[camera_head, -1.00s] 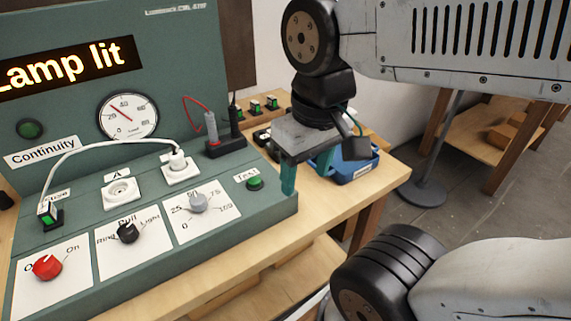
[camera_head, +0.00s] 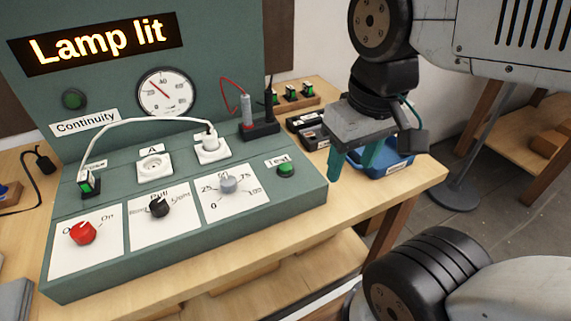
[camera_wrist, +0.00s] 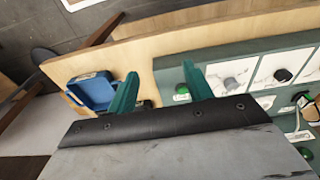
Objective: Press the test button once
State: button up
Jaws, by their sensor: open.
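The test button (camera_head: 286,170) is a small green button under a "Test" label at the right end of the green sloped panel (camera_head: 180,262). In the wrist view the green button (camera_wrist: 181,97) shows beside one finger. My gripper (camera_head: 354,162) is open and empty, with two green fingers pointing down. It is to the right of the button, by the panel's right end, and apart from the button. In the wrist view my gripper (camera_wrist: 160,73) has its fingers spread, with wood tabletop between the tips. The display (camera_head: 97,45) reads "Lamp lit".
A white cable runs across the panel to a plug in a white socket (camera_head: 211,149). The panel has red, black and grey knobs. Two probes stand in a black holder (camera_head: 260,130) behind the button. A blue bin (camera_head: 398,160) stands behind my gripper, near the table's right end.

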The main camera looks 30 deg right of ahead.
grip_shut()
dwell(1.5)
